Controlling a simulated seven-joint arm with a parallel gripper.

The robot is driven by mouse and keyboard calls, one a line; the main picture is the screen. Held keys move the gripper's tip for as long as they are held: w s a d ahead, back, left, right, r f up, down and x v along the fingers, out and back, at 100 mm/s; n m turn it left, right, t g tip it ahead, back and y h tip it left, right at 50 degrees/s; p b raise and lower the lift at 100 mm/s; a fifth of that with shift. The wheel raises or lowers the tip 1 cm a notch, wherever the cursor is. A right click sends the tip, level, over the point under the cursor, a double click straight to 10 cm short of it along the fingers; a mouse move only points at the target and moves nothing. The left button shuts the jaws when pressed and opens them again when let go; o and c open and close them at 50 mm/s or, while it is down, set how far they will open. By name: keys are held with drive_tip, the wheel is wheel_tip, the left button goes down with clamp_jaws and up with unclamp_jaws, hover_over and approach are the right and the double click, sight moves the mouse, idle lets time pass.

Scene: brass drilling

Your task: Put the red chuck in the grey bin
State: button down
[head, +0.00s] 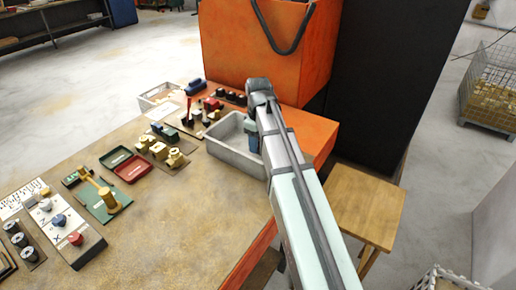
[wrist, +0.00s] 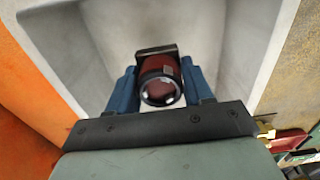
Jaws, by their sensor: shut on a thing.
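The red chuck (wrist: 160,82) is a dark red cylinder with a shiny round end. It sits between the blue fingers of my gripper (wrist: 160,88) in the wrist view, and the fingers are shut on it. The grey bin (wrist: 222,40) lies beyond the chuck in that view, its pale inside filling the background. In the head view the grey bin (head: 226,157) stands on the table beside the orange machine. My gripper (head: 252,138) is over the bin's right part there, and the chuck is hidden from that camera. I cannot tell whether the chuck touches the bin.
An orange machine (head: 260,50) rises behind the bin. Left of the bin are brass parts (head: 160,150), a red tray (head: 132,168) and a green board (head: 97,196). A control box (head: 68,232) is at the front left. A wooden stool (head: 365,205) stands right of the table.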

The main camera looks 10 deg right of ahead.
drive_tip(key=shift+f, duration=1.5)
drive_tip(key=shift+f, duration=0.1)
drive_tip(key=shift+c, duration=2.3)
unclamp_jaws()
wheel_tip(320, 180, up, 12)
drive_tip(key=shift+r, duration=0.1)
drive_tip(key=shift+d, duration=0.1)
